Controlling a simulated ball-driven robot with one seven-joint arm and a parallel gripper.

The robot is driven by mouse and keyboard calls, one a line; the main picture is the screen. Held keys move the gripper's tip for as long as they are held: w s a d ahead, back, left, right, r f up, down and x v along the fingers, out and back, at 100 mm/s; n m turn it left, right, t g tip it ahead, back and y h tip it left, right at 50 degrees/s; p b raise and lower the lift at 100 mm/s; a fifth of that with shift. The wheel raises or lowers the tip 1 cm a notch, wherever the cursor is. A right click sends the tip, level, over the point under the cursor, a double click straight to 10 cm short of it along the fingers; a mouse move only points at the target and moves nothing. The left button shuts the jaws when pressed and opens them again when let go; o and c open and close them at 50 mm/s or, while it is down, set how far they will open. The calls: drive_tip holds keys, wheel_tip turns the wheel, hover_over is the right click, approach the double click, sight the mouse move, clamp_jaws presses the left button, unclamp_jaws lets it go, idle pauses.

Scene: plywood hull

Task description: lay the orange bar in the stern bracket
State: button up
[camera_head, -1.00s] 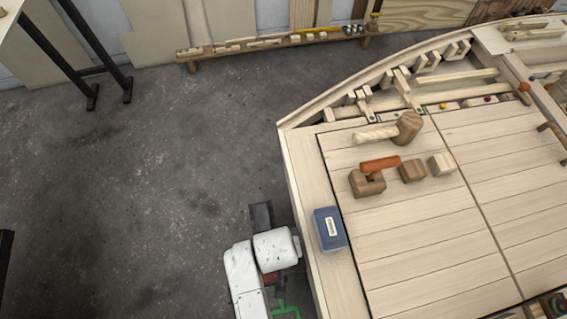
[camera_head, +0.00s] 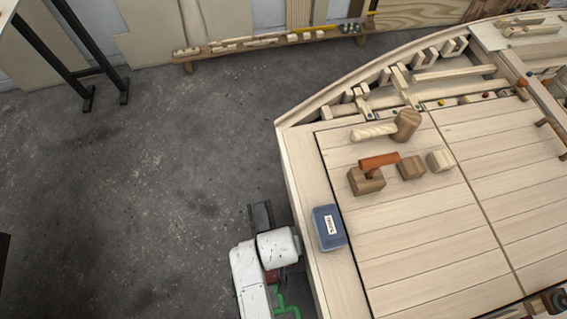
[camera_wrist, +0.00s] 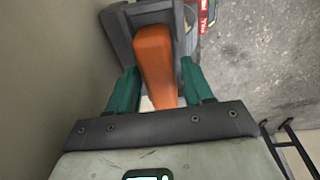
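In the wrist view an orange bar (camera_wrist: 155,62) lies lengthwise between the two teal fingers of my gripper (camera_wrist: 160,64). A dark grey bracket (camera_wrist: 119,30) frames the bar's far part on both sides; whether the bar rests on it I cannot tell. The fingertips are close to the bar's sides, but whether they press on it is unclear. In the head view my arm is beside the hull's left edge, and fingers and held-area bar are not visible there. Another orange piece (camera_head: 379,161) lies over a brown block (camera_head: 366,182) on the deck.
A tan surface (camera_wrist: 50,70) stands close on the wrist view's left; grey floor (camera_wrist: 265,60) is on the right. A red object with white lettering (camera_wrist: 206,14) is beyond the bracket. On the hull are a blue box (camera_head: 329,228) and a mallet (camera_head: 406,125). Floor left of the hull is open.

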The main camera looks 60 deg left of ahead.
drive_tip(key=shift+o, duration=0.9)
wheel_tip(320, 180, up, 12)
drive_tip(key=s+p, duration=0.1)
drive_tip(key=shift+s+d, duration=0.15)
drive_tip(key=shift+d, duration=0.25)
drive_tip(key=shift+r, duration=0.1)
drive_tip(key=shift+d, duration=0.1)
